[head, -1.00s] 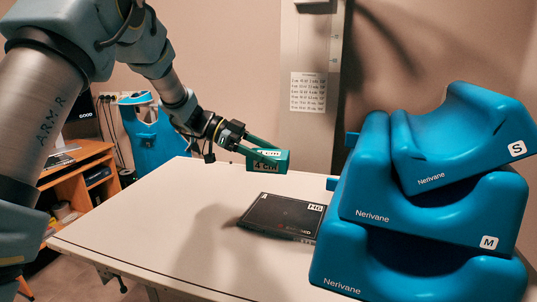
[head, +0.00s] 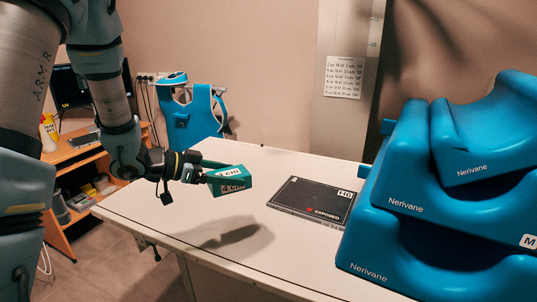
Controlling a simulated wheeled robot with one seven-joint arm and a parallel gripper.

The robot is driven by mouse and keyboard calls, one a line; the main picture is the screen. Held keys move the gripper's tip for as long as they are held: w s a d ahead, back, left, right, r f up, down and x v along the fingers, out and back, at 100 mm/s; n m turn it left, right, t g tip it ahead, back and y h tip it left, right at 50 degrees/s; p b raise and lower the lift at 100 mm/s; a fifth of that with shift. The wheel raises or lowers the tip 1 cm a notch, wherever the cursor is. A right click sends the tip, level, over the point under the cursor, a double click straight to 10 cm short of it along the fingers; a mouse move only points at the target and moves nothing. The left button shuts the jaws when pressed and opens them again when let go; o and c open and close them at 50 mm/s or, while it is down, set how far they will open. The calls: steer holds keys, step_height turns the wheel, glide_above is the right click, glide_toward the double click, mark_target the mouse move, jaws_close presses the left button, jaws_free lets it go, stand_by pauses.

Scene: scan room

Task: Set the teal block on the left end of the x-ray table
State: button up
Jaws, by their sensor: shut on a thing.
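The teal block (head: 233,184), labelled 4 cm, is held in my gripper (head: 218,178). The gripper's fingers are shut on it. Block and gripper hang above the left part of the white x-ray table (head: 290,255), and their shadow falls on the bare top below and to the right. The block looks slightly tilted. The far finger is partly hidden behind the block.
A black flat plate marked EXPOSED (head: 312,200) lies on the table right of the block. Blue Nerivane cushions (head: 400,230) are stacked at the right. A wooden desk (head: 75,160) and a blue chair-like thing (head: 192,115) stand behind left. The table's left end is bare.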

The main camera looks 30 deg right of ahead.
steer(key=w+a+f+n+t+y, duration=0.4)
steer(key=w+a+f+n+t, duration=0.1)
steer(key=a, duration=0.7)
steer(key=w+a+f+n+t+y, duration=0.4)
steer(key=w+a+f+n+t, duration=0.1)
steer(key=a, duration=0.7)
steer(key=w+a+f+n+t+y, duration=0.5)
steer(key=w+a+f+n, duration=0.2)
steer(key=a, duration=0.5)
step_height(320, 180, down, 2)
steer(key=n, duration=0.2)
steer(key=shift+a+n, duration=0.15)
steer(key=shift+n, duration=0.15)
